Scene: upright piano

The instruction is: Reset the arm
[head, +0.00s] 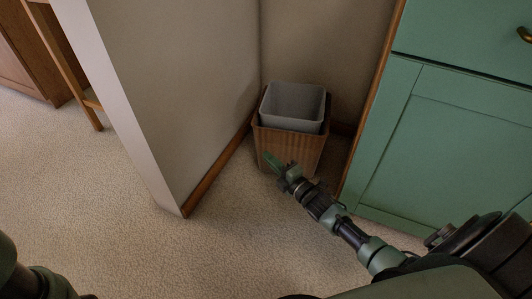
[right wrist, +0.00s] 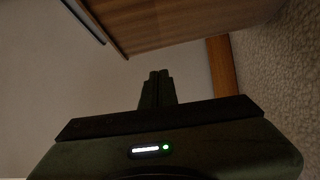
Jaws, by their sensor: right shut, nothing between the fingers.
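My right arm (head: 345,228) reaches from the lower right toward the corner. Its gripper (head: 268,158) is shut and empty, in front of the lower part of a wooden bin (head: 300,151). I cannot tell whether the fingertips touch the bin. In the right wrist view the shut fingers (right wrist: 158,74) point toward the wall, with the bin's wooden side (right wrist: 180,25) above them. Part of my left arm (head: 30,278) shows at the bottom left; its gripper is out of view.
A grey bin (head: 296,103) sits inside the wooden one. A wall (head: 185,80) with a brown baseboard (head: 218,172) stands to the left, and a green cabinet (head: 440,140) to the right. The carpet (head: 230,250) in front is clear. Wooden furniture (head: 62,65) stands at the far left.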

